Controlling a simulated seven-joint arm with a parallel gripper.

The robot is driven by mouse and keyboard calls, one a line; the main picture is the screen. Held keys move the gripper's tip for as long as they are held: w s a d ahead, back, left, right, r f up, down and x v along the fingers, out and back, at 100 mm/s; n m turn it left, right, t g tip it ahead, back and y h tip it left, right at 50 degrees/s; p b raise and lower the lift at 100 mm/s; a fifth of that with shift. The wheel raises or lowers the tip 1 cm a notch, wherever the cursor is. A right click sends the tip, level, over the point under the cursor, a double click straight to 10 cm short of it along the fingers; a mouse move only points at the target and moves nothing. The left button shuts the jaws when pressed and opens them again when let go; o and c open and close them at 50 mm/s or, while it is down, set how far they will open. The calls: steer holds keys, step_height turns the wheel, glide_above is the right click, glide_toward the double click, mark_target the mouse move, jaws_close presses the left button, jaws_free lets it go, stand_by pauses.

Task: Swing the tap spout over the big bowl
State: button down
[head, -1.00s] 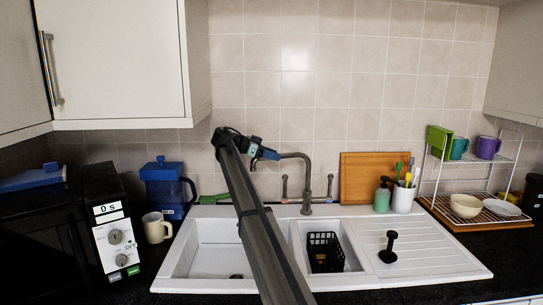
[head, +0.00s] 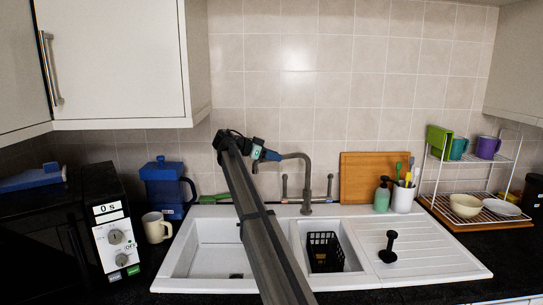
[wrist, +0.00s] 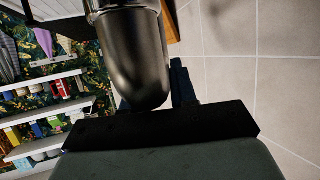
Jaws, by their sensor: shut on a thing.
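The grey metal tap (head: 307,180) stands on the back ledge of the sink, and its curved spout (head: 296,156) points left. The big bowl (head: 212,262) is the left, larger basin, partly covered by my arm. My gripper (head: 274,155), with blue fingers, is shut on the end of the spout. In the wrist view the spout (wrist: 133,55) shows as a large, dark, rounded metal tube.
The small bowl (head: 353,250) holds a black basket (head: 324,250). A black plunger-like thing (head: 389,247) stands on the drainboard. A green bottle (head: 382,197) and a white brush cup (head: 403,199) stand right of the tap. A blue jug (head: 165,187) stands at left.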

steer(key=s+d+n+t+y, duration=0.2)
steer(key=s+d+n+t, duration=0.1)
steer(key=s+n+t, duration=0.1)
steer(key=shift+s+y, duration=0.4)
steer(key=shift+s, duration=0.15)
steer(key=shift+d, duration=0.1)
steer(key=c, duration=1)
jaws_free()
steer(key=v, duration=1.4)
steer(key=shift+f, duration=0.2)
